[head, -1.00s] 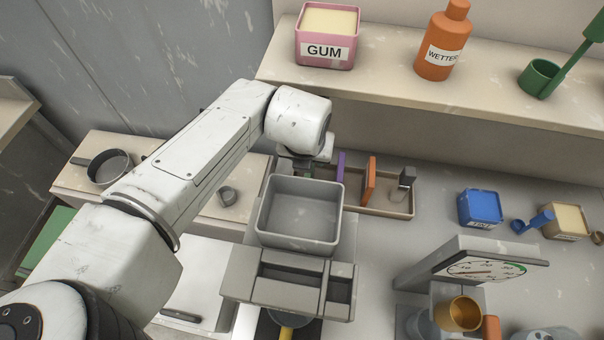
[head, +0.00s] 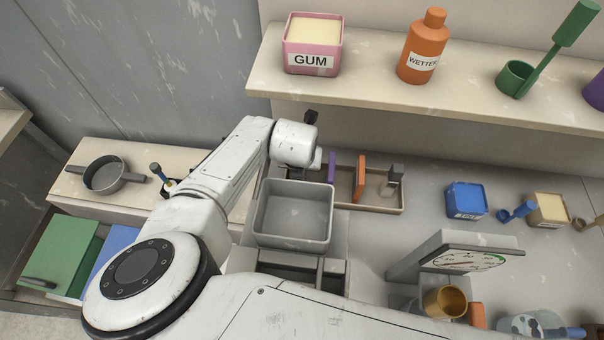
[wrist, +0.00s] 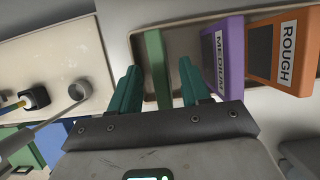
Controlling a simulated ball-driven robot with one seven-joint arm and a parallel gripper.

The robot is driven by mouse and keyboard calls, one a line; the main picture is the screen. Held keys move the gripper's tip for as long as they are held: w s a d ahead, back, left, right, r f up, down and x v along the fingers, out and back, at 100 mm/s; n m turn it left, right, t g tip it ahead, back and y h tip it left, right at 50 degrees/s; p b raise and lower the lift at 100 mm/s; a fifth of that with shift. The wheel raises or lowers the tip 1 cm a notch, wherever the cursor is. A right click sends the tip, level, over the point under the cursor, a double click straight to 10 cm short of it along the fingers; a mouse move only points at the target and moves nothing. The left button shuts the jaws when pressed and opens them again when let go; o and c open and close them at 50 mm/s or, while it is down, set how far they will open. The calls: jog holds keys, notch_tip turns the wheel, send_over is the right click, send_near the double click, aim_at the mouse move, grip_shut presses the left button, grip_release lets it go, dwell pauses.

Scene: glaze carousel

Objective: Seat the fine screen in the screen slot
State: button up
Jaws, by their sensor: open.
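The green screen (wrist: 154,70), its label not visible, stands at the left end of the screen tray in the wrist view, beside the purple MEDIUM screen (wrist: 222,55) and the orange ROUGH screen (wrist: 280,50). By its place in the set it looks like the fine screen. My gripper (wrist: 158,72) is open, its teal fingers on either side of the green screen in the picture; I see no contact. In the head view my wrist hides the green screen. A grey block with openings (head: 333,267), perhaps holding the screen slot, is below the grey basin, partly behind my arm.
The screen tray (head: 380,207) also shows in the head view. The grey basin (head: 293,240) stands close in front of it. A shelf (head: 370,85) with the GUM tub (head: 311,45) and WETTER bottle (head: 422,50) overhangs behind. A dial scale (head: 465,258) is at right.

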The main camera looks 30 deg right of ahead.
jog(key=shift+c, duration=0.3)
grip_shut()
dwell(0.3)
